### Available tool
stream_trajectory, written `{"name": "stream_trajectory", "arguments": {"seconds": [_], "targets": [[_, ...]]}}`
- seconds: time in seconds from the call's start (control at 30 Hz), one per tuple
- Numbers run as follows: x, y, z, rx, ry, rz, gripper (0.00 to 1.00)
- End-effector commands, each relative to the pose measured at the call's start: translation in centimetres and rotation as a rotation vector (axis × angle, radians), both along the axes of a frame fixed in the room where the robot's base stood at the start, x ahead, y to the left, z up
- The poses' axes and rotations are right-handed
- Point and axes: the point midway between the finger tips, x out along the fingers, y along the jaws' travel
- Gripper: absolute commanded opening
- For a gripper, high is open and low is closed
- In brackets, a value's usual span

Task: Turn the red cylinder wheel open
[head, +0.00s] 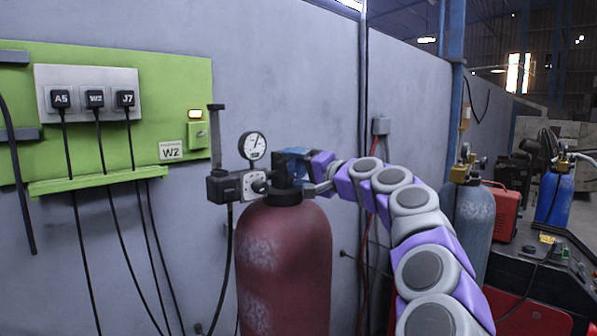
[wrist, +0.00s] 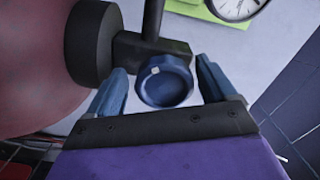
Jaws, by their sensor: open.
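The dark red cylinder (head: 284,265) stands upright in the middle of the head view, with a dark valve on top. My gripper (head: 292,165) is at this valve, coming from the right. In the wrist view the valve's wheel is a round dark blue knob (wrist: 166,88) with a small pale mark on its rim. It sits between the two blue fingers of my gripper (wrist: 161,66), one on each side. The jaws are open, with a visible gap to the finger on each side. In the head view the gripper hides most of the wheel.
A pressure gauge (head: 252,146) and regulator block (head: 237,186) sit left of the valve. A green panel (head: 185,90) with black plugs and hanging cables is on the grey wall. A blue-grey cylinder (head: 474,220) and red machine (head: 506,214) stand to the right.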

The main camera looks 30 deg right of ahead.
Motion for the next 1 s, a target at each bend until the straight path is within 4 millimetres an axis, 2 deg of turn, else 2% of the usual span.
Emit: {"name": "stream_trajectory", "arguments": {"seconds": [0.17,0.37,0.57,1.0], "targets": [[-0.5,-0.3,0.1,0.001,-0.001,-0.001,0.84],[-2.6,-1.2,0.3,0.004,-0.005,-0.003,0.84],[-5.5,-2.2,0.2,0.002,-0.005,-0.001,0.84],[-13.4,-5.1,0.0,0.001,0.000,-0.001,0.84]]}}
